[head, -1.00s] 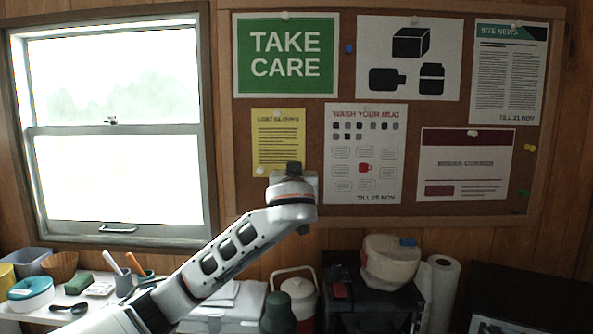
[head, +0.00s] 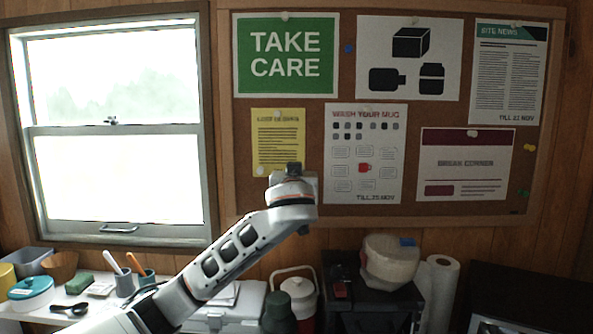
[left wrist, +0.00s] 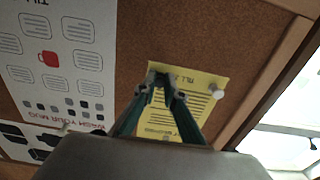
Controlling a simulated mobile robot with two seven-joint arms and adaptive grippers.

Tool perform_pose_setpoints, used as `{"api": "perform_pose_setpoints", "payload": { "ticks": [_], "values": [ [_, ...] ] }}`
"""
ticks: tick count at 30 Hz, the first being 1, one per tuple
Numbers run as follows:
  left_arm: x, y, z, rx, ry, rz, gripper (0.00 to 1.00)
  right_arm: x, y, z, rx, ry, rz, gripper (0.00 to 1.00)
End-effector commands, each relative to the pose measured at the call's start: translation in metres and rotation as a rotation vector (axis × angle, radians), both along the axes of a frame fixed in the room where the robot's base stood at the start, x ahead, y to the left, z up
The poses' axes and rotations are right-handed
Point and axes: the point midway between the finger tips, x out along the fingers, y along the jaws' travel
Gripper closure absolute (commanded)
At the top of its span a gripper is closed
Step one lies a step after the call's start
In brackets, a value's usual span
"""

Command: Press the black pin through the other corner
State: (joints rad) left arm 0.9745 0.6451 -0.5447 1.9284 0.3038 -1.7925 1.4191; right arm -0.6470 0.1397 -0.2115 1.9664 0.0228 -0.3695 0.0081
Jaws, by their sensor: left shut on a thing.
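The yellow sheet (head: 278,140) hangs on the cork board, with a white pin (head: 260,171) at its lower left corner and another pin at its top edge. The white corner pin also shows in the left wrist view (left wrist: 216,90). My left gripper (head: 293,167) is at the sheet's lower right corner. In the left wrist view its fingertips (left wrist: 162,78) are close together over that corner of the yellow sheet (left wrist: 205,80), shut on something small. The black pin cannot be made out between the dark fingertips. My right gripper is not in view.
The cork board (head: 335,150) also carries a mug poster (head: 365,185), right beside my gripper, and other sheets. Loose-looking blue (head: 348,48), yellow and green pins sit in bare cork. A window (head: 115,130) is at left. Below are a flask (head: 280,312), jug and paper roll (head: 441,290).

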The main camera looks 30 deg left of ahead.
Motion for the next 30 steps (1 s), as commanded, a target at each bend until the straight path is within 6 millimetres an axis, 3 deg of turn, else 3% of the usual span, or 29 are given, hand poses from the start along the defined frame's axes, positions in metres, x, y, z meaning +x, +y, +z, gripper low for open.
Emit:
{"api": "perform_pose_setpoints", "payload": {
  "ticks": [1, 4, 17, 20, 30],
  "values": [
    [0.0, 0.0, 0.0, 0.0, 0.0, 0.001, 0.96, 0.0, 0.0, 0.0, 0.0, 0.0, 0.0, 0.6],
    [0.0, 0.0, 0.0, 0.0, 0.0, 0.001, 0.7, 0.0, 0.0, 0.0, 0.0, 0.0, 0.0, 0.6],
    [-0.004, -0.004, 0.0, 0.0, 0.0, -0.003, 0.7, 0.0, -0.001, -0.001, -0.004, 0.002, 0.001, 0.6],
    [-0.013, -0.011, -0.001, -0.001, -0.001, -0.005, 0.7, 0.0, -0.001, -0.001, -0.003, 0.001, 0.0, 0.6],
    [-0.071, -0.046, -0.001, -0.004, -0.001, -0.005, 0.7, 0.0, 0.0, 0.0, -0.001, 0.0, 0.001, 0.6]
  ]
}}
